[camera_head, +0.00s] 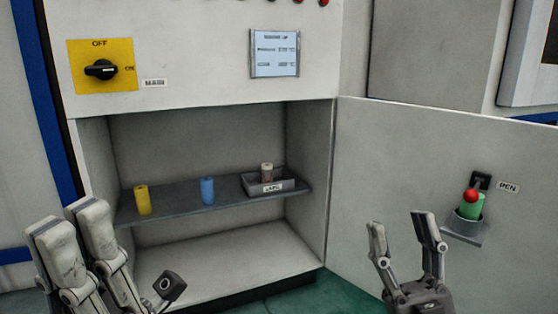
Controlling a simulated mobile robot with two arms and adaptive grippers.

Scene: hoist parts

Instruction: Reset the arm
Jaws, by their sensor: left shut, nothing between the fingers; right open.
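My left gripper (66,222) is at the lower left in the head view, in front of the cabinet's left edge. It is shut and empty, with its fingers pointing up. My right gripper (400,223) is at the lower right, in front of the open cabinet door (405,160). Its fingers are spread apart, pointing up, with nothing between them. Neither gripper appears to touch the cabinet or the parts on its shelf.
The open cabinet has a shelf (176,211) with a yellow cylinder (142,200), a blue cylinder (207,191) and a grey tray (284,186) holding a pale brown cylinder (267,173). A door holder (463,227) carries a green cylinder (471,209).

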